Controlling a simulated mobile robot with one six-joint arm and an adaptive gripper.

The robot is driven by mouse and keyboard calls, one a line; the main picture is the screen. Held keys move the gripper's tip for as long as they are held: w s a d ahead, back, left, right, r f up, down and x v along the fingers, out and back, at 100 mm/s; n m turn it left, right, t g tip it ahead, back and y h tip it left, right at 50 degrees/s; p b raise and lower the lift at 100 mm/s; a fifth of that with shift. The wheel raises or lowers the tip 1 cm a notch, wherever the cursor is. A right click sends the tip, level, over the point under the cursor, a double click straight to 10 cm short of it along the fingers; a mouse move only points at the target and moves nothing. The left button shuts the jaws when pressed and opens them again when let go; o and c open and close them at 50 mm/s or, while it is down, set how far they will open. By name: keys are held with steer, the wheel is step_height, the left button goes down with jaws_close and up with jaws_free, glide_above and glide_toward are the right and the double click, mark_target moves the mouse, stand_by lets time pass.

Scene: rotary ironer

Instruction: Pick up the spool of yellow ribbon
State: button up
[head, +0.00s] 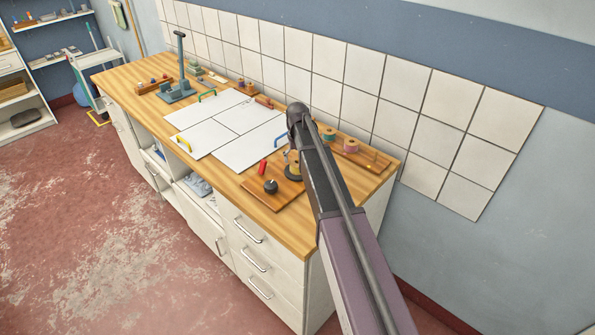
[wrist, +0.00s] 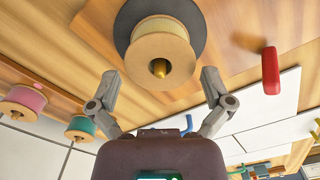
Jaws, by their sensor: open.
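The spool of yellow ribbon (wrist: 160,50) stands on a dark round base (wrist: 194,18) in the wrist view, with a tan end face and a yellow peg at its centre. My gripper (wrist: 159,80) is open, its two grey fingers spread to either side below the spool in the picture. The fingers look apart from it, and nothing is between them. In the head view the spool (head: 294,160) shows just left of my arm, which hides most of my gripper.
A teal spool (head: 329,134) and a pink spool (head: 351,145) stand on a wooden strip near the tiled wall. White panels (head: 225,128) cover the middle of the wooden worktop (head: 285,228).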

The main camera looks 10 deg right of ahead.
steer(key=shift+f+b, duration=0.5)
steer(key=shift+f, duration=0.25)
steer(key=c, duration=1.1)
steer(key=shift+r, duration=0.15)
step_height(320, 180, up, 10)
steer(key=p, duration=1)
steer(key=shift+f, duration=0.25)
